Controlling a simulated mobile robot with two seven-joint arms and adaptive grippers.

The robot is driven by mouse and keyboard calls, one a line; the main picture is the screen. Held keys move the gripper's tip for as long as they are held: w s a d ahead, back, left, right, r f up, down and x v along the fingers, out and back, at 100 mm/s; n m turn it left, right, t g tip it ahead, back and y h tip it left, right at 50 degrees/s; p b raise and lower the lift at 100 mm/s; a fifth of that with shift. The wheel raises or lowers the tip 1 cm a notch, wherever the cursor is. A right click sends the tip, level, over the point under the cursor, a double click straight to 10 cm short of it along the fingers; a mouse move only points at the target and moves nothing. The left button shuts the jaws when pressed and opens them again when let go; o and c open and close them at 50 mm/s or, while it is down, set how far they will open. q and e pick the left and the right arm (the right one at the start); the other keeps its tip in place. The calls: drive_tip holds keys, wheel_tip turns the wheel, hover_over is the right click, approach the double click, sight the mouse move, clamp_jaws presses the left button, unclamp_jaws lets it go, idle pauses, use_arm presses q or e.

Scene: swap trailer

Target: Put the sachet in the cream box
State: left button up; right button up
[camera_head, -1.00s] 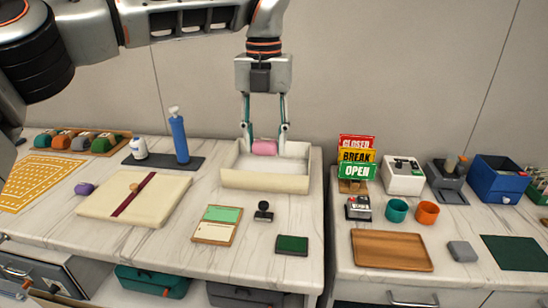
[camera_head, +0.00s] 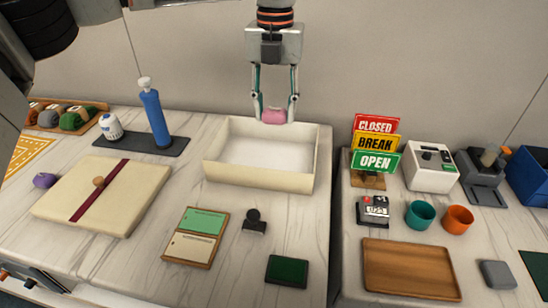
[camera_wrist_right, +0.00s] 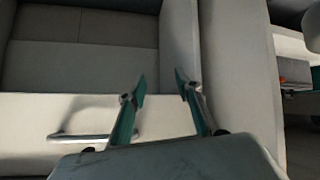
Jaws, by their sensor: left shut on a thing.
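The sachet (camera_head: 274,116) is a small pink packet held between the fingertips of my left gripper (camera_head: 275,112). It hangs at the far rim of the open cream box (camera_head: 258,176) in the head view and overlaps that rim in the picture. Whether it is above the box or just behind the rim is hard to tell. The visible floor of the box looks empty. My right gripper (camera_wrist_right: 160,84) shows in the right wrist view, with its fingers apart and nothing between them.
A flat cream slab with a maroon band (camera_head: 140,187) lies left of the box. A blue bottle (camera_head: 156,120) stands behind it. A stamp (camera_head: 254,226) and a green pad (camera_head: 287,271) lie in front. Stacked signs (camera_head: 375,142) stand on the right counter.

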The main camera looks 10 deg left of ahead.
use_arm(q)
wheel_tip(320, 180, down, 9)
drive_tip(key=shift+w+f+b, duration=0.1)
drive_tip(key=shift+b, duration=0.45)
wheel_tip(320, 180, down, 5)
drive_tip(key=shift+f+b, duration=0.1)
drive_tip(key=shift+b, duration=0.35)
drive_tip(key=shift+f, duration=0.1)
use_arm(e)
drive_tip(key=shift+w+a+r, duration=0.15)
drive_tip(key=shift+w, duration=0.2)
drive_tip(key=shift+w+a+r, duration=0.1)
drive_tip(key=shift+w, duration=0.25)
use_arm(q)
drive_tip(key=o, duration=0.9)
use_arm(e)
drive_tip(key=shift+f, duration=0.15)
drive_tip(key=shift+s, duration=0.1)
